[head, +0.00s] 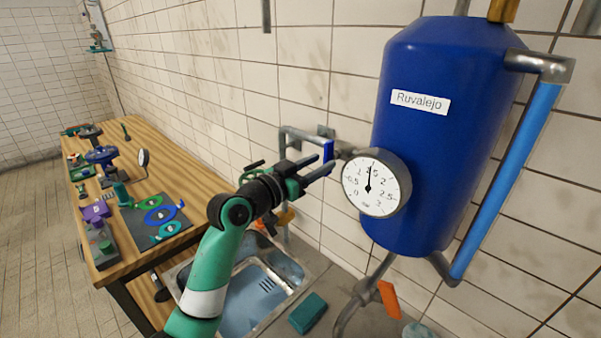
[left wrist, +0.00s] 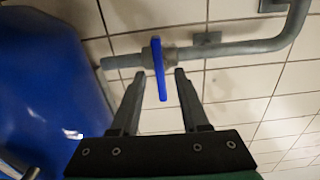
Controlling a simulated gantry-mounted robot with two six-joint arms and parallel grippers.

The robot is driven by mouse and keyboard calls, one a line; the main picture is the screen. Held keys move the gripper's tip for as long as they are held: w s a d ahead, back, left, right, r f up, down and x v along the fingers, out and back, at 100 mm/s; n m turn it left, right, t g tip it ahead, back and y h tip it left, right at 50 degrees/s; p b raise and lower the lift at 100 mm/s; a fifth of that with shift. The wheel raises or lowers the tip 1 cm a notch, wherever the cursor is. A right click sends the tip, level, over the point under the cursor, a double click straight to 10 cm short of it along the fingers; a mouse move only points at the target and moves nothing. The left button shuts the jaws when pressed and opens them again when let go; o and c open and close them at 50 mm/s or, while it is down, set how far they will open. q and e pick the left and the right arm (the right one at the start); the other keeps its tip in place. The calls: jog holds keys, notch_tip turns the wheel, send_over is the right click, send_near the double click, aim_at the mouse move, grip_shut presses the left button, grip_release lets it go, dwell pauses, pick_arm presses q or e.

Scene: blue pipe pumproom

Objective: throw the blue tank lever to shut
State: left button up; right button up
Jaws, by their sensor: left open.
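The blue tank (head: 430,130) with a "Ruvalejo" label hangs on the tiled wall; its side fills the left of the left wrist view (left wrist: 40,80). A grey pipe (left wrist: 240,48) runs from it along the wall and carries a valve with a blue lever (left wrist: 158,70). In the left wrist view the lever crosses the pipe's line. In the head view the lever (head: 328,149) is partly covered by my gripper. My left gripper (head: 331,161) is open, its fingertips on either side of the lever's end; I cannot tell whether they touch it. My right gripper is not in view.
A round pressure gauge (head: 370,187) sits just right of my left fingertips. A wooden workbench (head: 150,165) with valves and coloured parts stands left.

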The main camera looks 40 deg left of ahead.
pick_arm(q)
jog(key=s+a+p, duration=0.1)
jog(key=s+p, duration=0.8)
jog(key=s, duration=0.1)
jog(key=shift+s+a, duration=0.15)
jog(key=shift+s, duration=0.15)
jog(key=s+d+r+m+t, duration=0.1)
jog(key=d+r+t, duration=0.35)
jog(key=r, duration=0.75)
jog(key=s+d+r+n+t+p, duration=0.1)
jog(key=s+d+r+t, duration=0.3)
jog(key=s+r, duration=0.55)
jog(key=s+d+r+n+t+p, duration=0.15)
jog(key=s+d+r, duration=0.45)
jog(key=r, duration=0.7)
notch_tip(320, 180, up, 14)
jog(key=p, duration=1.4)
jog(key=shift+w+a+r+p, duration=0.15)
jog(key=shift+w+a+p, duration=0.15)
jog(key=shift+a+p, duration=0.1)
